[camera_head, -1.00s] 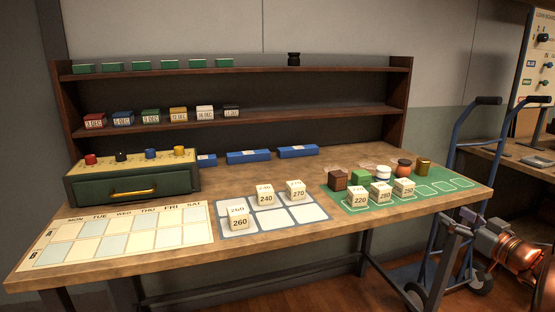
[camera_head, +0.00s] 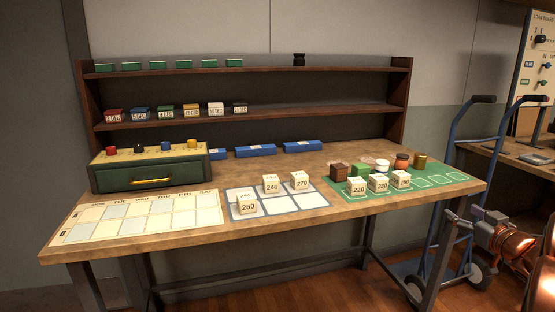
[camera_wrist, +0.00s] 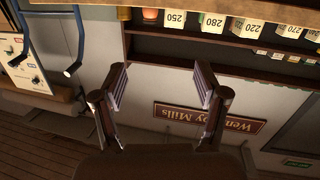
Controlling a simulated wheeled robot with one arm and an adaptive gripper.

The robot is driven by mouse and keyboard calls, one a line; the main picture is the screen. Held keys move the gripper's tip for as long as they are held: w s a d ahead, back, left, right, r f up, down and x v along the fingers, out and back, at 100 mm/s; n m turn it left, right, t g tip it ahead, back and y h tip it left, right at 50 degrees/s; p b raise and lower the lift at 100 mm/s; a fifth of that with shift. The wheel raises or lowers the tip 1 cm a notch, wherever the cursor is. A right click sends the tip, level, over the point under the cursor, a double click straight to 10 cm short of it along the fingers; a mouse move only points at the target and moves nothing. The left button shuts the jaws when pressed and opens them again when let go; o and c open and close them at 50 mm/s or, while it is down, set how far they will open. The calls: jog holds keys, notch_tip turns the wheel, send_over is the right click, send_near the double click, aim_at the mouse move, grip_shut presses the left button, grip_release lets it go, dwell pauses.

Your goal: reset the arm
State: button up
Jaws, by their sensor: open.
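My gripper (camera_wrist: 160,88) shows in the wrist view with its two fingers wide apart and nothing between them. That view is upside down or rolled, with the shelf and number blocks at its top and a "Wendy Mills" sign (camera_wrist: 210,117) beyond the fingers. The gripper is apart from everything seen there.
The workbench (camera_head: 300,215) carries a calendar sheet (camera_head: 140,217), a green drawer box (camera_head: 150,178), numbered blocks (camera_head: 272,184) and a green mat (camera_head: 430,180). A shelf rack (camera_head: 250,118) stands behind. A blue hand truck (camera_head: 440,215) stands to the right.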

jog(key=s+a+f+m+g+h, duration=0.45)
jog(key=s+a+f+g, duration=0.7)
jog(key=s+a, duration=0.3)
jog(key=s+a+f+n+g+y, duration=0.2)
jog(key=s+a+g, duration=0.2)
jog(key=s+a, duration=0.6)
jog(key=s+a+f+n+g+y, duration=0.15)
jog(key=s+a+g, duration=0.25)
jog(key=s+a, duration=0.6)
jog(key=s+d+r+p, duration=0.1)
jog(key=s+r+p, duration=0.1)
jog(key=r+p, duration=0.9)
jog(key=s+r+p, duration=0.2)
jog(key=r+p, duration=1)
jog(key=r, duration=0.1)
jog(key=shift+d+t, duration=0.35)
jog(key=shift+d, duration=0.05)
